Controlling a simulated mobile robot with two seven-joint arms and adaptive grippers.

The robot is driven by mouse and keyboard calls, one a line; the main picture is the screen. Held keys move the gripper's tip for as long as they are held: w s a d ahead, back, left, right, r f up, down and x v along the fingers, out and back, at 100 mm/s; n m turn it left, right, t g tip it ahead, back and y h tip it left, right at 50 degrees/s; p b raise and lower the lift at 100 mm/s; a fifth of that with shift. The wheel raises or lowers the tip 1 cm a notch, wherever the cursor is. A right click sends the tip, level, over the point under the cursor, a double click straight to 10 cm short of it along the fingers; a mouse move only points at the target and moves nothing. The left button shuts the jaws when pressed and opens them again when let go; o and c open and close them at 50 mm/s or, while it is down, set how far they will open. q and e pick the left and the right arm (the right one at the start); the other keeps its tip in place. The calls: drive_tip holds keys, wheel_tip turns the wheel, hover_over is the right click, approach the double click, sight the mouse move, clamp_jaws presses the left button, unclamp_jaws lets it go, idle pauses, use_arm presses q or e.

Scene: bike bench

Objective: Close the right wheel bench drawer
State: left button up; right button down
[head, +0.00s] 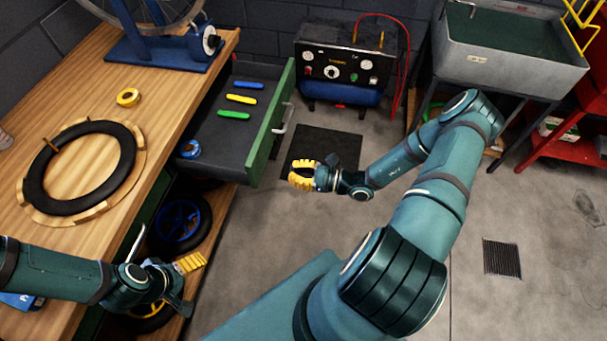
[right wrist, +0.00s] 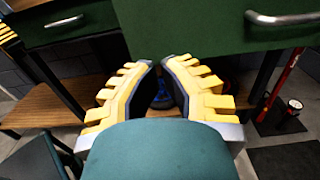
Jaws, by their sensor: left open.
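The right bench drawer (head: 262,140) stands pulled out from the wooden bench, with a green front and a pale bar handle (head: 284,120). Its dark tray holds blue, yellow and green tools and a blue roll. In the right wrist view the drawer's green front (right wrist: 200,25) fills the upper right, with its handle (right wrist: 285,18) at the edge. My right gripper (head: 293,177) is in front of the drawer, apart from it and empty. Its fingertips (right wrist: 159,65) are close together with a narrow gap. My left gripper (head: 203,284) is open and empty beside the bench's front edge.
The bench top (head: 85,90) carries a tyre (head: 36,190), a yellow roll (head: 128,97) and a wheel stand (head: 165,50). Wheels (head: 180,222) lie on the shelf below. A compressor (head: 343,72) and a sink (head: 505,50) stand behind. The floor right of the drawer is mostly clear.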

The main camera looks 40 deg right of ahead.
sight(261, 166)
drive_tip(key=b+x, duration=0.1)
drive_tip(key=x, duration=0.7)
drive_tip(key=shift+w+a, duration=0.15)
drive_tip(key=shift+a, duration=0.1)
use_arm(q)
drive_tip(key=shift+w+f, duration=0.1)
drive_tip(key=shift+f, duration=0.5)
drive_tip(key=shift+a+r, duration=0.1)
use_arm(e)
drive_tip(key=shift+w, duration=0.1)
